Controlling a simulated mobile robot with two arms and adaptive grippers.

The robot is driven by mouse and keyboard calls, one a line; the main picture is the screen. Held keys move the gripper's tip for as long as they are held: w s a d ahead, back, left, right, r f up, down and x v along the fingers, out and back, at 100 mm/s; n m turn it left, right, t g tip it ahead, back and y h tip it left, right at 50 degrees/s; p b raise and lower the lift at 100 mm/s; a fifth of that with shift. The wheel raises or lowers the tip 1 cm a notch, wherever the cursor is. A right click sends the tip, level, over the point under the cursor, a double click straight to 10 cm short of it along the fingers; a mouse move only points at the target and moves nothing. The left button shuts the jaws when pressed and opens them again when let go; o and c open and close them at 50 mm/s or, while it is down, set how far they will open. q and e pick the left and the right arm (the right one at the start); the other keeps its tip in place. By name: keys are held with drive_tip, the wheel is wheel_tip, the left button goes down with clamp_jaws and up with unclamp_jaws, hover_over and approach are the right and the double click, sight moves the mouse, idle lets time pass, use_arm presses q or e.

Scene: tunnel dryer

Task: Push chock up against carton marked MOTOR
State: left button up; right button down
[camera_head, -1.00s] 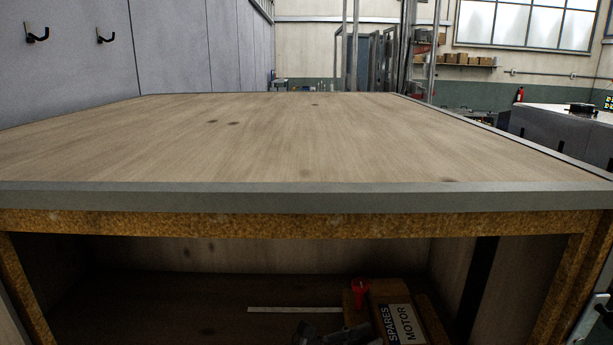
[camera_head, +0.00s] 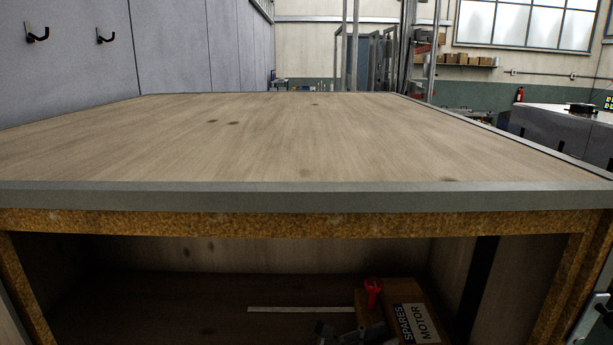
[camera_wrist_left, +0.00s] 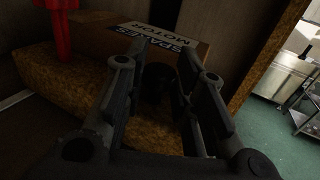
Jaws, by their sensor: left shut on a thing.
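The carton (camera_head: 412,300), labelled SPARES MOTOR, stands inside the bench's lower compartment at the right, in the head view. It also shows in the wrist view (camera_wrist_left: 195,47). The chock, a speckled brown block (camera_head: 366,312), is just left of the carton and looks touching it; it fills the middle of the wrist view (camera_wrist_left: 88,82). A red upright piece (camera_head: 373,288) stands at the block. My left gripper (camera_wrist_left: 160,62) is shut on a dark round knob (camera_wrist_left: 157,82) at the block. The knob is partly hidden by the fingers.
The bench top (camera_head: 290,140) and its grey front edge (camera_head: 300,197) lie above the compartment. A pale strip (camera_head: 300,309) lies on the compartment floor left of the block. The floor farther left looks clear but dark. A side post (camera_head: 575,290) bounds the opening at right.

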use_arm(q)
drive_tip(key=shift+d+r, duration=0.1)
drive_tip(key=shift+d, duration=0.4)
drive_tip(key=shift+s, duration=0.1)
drive_tip(key=shift+d+r, duration=0.1)
drive_tip(key=o, duration=0.7)
drive_tip(key=shift+c, duration=0.2)
drive_tip(key=o, duration=0.3)
drive_tip(key=shift+d, duration=0.2)
drive_tip(key=shift+o, duration=0.2)
drive_tip(key=shift+f, duration=0.2)
drive_tip(key=shift+a, duration=0.1)
